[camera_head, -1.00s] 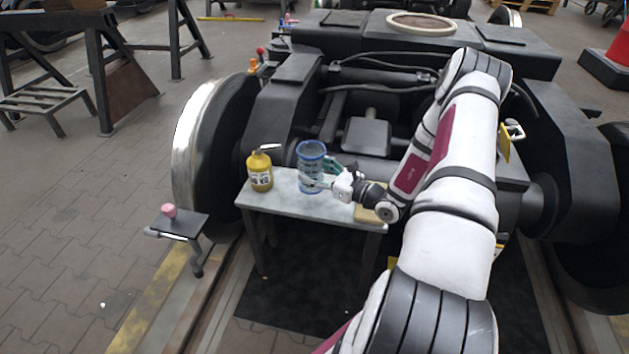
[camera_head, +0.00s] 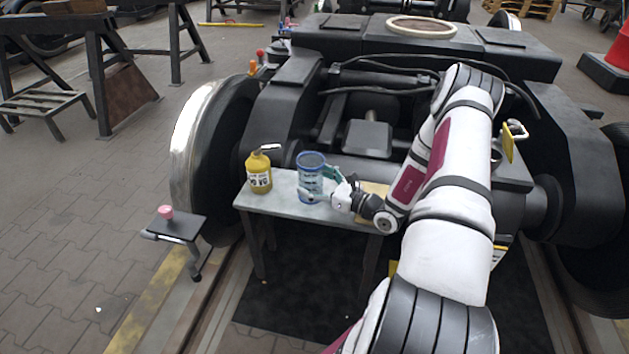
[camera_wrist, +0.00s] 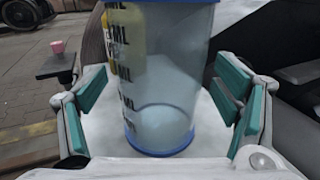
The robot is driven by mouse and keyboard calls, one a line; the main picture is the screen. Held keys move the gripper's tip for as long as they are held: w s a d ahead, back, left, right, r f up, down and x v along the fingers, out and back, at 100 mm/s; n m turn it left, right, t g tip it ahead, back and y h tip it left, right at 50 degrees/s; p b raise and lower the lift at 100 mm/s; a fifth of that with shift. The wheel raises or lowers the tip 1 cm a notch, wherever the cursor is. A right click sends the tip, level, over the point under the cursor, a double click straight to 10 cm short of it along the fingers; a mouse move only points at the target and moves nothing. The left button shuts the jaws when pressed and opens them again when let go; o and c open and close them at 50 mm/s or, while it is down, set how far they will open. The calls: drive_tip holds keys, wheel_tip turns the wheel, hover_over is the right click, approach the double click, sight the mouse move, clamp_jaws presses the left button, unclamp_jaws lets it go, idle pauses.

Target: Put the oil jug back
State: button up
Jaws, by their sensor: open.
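The oil jug (camera_head: 310,172) is a clear blue-tinted vessel with a blue rim and base ring. It stands upright on the small grey table (camera_head: 285,206). In the wrist view the jug (camera_wrist: 160,85) fills the middle, with dark ML marks on its side and its top cut off. My gripper (camera_wrist: 165,100) is open around it, with one teal-padded finger on each side and visible gaps to the wall. In the head view my gripper (camera_head: 323,186) reaches the jug from the right.
A yellow oil can (camera_head: 259,174) with a spout stands left of the jug on the table. A tan board (camera_head: 373,190) lies by my wrist. The black bogie frame is behind, a wheel (camera_head: 195,150) to the left. A pink knob (camera_head: 165,212) tops a small stand.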

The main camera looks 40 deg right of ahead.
drive_tip(key=shift+r, duration=0.2)
drive_tip(key=p+v, duration=0.3)
drive_tip(key=v, duration=0.8)
drive_tip(key=shift+s, duration=0.35)
drive_tip(key=w+a+r+n+g+y, duration=0.2)
drive_tip(key=a+r+n+g+y, duration=0.8)
drive_tip(key=a+r+n, duration=0.65)
drive_tip(key=s+a+r+n+g+h, duration=0.3)
drive_tip(key=s+a+r+n+g, duration=0.2)
drive_tip(key=s+a+r+g, duration=0.45)
drive_tip(key=s+a+r+n+t+h, duration=0.1)
drive_tip(key=s+r+n+h, duration=0.2)
drive_tip(key=s, duration=0.6)
drive_tip(key=s+a+r+n+t+h, duration=0.1)
drive_tip(key=s+r+n+h, duration=0.2)
drive_tip(key=s+n+h, duration=0.5)
drive_tip(key=shift+s+h, duration=0.5)
drive_tip(key=shift+s, duration=0.15)
